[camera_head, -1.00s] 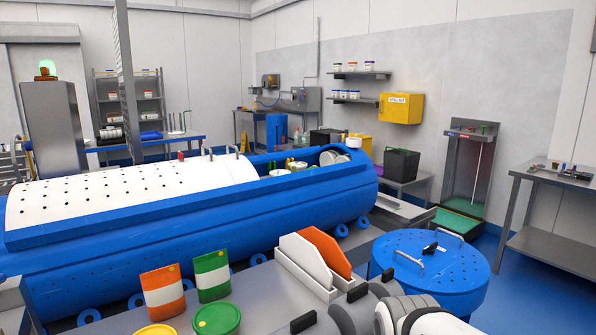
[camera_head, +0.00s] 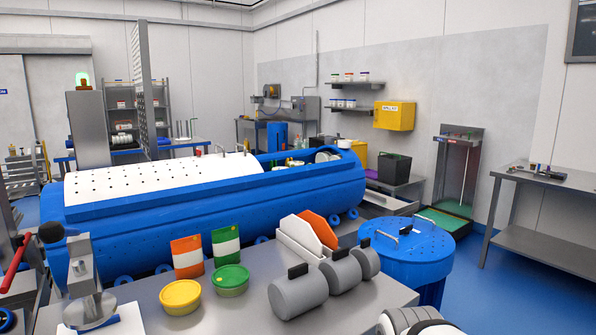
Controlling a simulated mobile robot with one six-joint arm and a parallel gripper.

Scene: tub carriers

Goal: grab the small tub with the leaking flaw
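Small pale tubs (camera_head: 325,156) sit inside the open right end of the long blue carrier (camera_head: 215,213). They are partly hidden by its near wall and too small to show any leak. Other small tubs (camera_head: 349,77) stand on the wall shelves. On the near grey bench are a yellow-lidded tub (camera_head: 180,297) and a green-lidded tub (camera_head: 231,280), both upright with no leak visible. My gripper is not in view; only a rounded part, apparently of my arm, shows at the bottom edge, right of centre.
Grey cylinders (camera_head: 297,294) and a white rack with orange and white plates (camera_head: 311,236) stand on the near bench. A round blue drum (camera_head: 406,243) is to its right. A clamp-like stand (camera_head: 90,290) is at left. Blue floor (camera_head: 490,290) at right is clear.

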